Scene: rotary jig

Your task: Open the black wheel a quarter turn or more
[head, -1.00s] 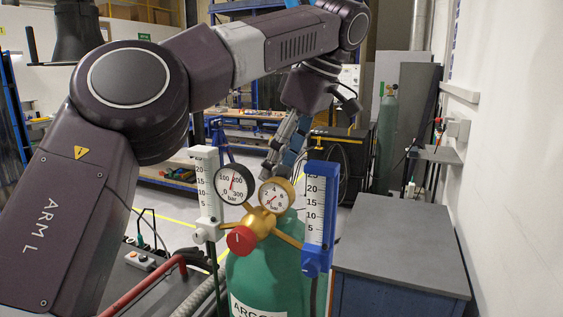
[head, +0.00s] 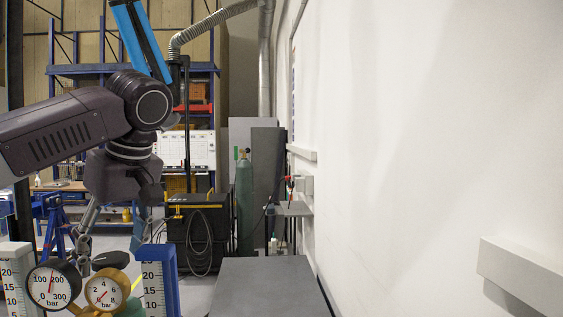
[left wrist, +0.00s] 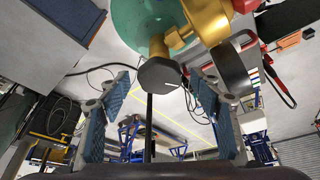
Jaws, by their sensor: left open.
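In the left wrist view the two blue-padded fingers of the left gripper (left wrist: 160,90) stand on either side of the wheel, with a gap to each side. I cannot tell the depth between fingertips and wheel. My right gripper is in neither view.
Two round gauges (head: 53,286) (head: 106,289) stand between a white flow tube (head: 17,281) and a blue one (head: 157,287). Brass fittings (left wrist: 205,18) and the green cylinder (left wrist: 130,22) lie close to the wheel. A grey-topped bench (head: 265,285) stands to the right, its top clear.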

